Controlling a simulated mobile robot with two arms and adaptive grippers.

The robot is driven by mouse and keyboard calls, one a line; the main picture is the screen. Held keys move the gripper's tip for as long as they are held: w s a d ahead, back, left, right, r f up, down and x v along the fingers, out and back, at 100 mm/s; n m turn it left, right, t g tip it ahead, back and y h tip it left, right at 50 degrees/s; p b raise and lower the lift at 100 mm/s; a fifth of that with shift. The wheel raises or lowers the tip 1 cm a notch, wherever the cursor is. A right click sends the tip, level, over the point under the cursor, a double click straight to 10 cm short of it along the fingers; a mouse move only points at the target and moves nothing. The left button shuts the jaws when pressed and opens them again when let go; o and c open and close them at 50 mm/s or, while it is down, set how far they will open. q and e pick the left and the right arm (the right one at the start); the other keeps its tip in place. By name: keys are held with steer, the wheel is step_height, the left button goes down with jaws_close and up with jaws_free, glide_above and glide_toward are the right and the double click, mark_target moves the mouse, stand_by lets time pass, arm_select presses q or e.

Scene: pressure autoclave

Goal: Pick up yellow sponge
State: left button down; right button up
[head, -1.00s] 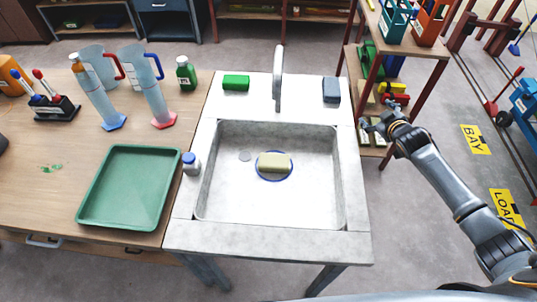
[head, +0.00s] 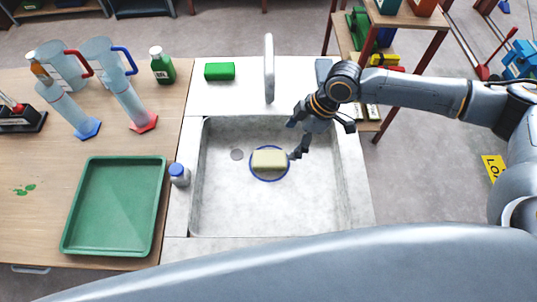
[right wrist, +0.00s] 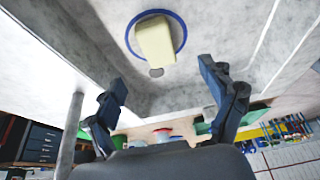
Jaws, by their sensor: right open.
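The pale yellow sponge (head: 269,159) lies on a blue-rimmed plate (head: 270,180) on the floor of the sink basin (head: 225,215). My right gripper (head: 294,139) is over the basin, just right of the sponge, with its fingers spread and nothing between them. In the right wrist view the sponge (right wrist: 155,42) sits on the plate (right wrist: 184,30), beyond the open fingertips of the right gripper (right wrist: 162,76). A gap shows between the fingers and the sponge. My left gripper is not in view.
The faucet (head: 269,70) rises behind the basin, near a green sponge (head: 219,71). A blue-capped bottle (head: 179,176) stands at the basin's left rim. A green tray (head: 112,205) lies on the left table. The basin is otherwise clear, with a drain (head: 237,154).

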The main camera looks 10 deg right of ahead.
glide_above(272, 158)
steer(key=s+d, duration=0.1)
steer(key=d, duration=0.1)
steer(key=f, duration=0.6)
steer(key=shift+d+p, duration=0.2)
steer(key=shift+p, duration=0.2)
steer(key=shift+a+f, duration=0.1)
steer(key=shift+f, duration=0.15)
steer(key=shift+w+a+f, duration=0.1)
steer(key=shift+a+f, duration=0.1)
steer(key=shift+f, duration=0.2)
steer(key=x, duration=0.1)
steer(key=p+x, duration=0.1)
steer(key=x, duration=0.2)
steer(key=shift+w+a+p, duration=0.2)
steer(key=shift+w+p, duration=0.05)
steer(key=shift+p, duration=0.05)
steer(key=shift+f, duration=0.2)
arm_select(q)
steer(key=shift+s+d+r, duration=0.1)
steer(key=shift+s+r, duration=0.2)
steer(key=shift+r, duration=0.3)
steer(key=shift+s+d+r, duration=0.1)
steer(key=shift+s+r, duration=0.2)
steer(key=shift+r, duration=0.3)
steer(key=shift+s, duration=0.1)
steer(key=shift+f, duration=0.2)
arm_select(e)
steer(key=shift+f, duration=0.3)
steer(key=shift+c, duration=0.2)
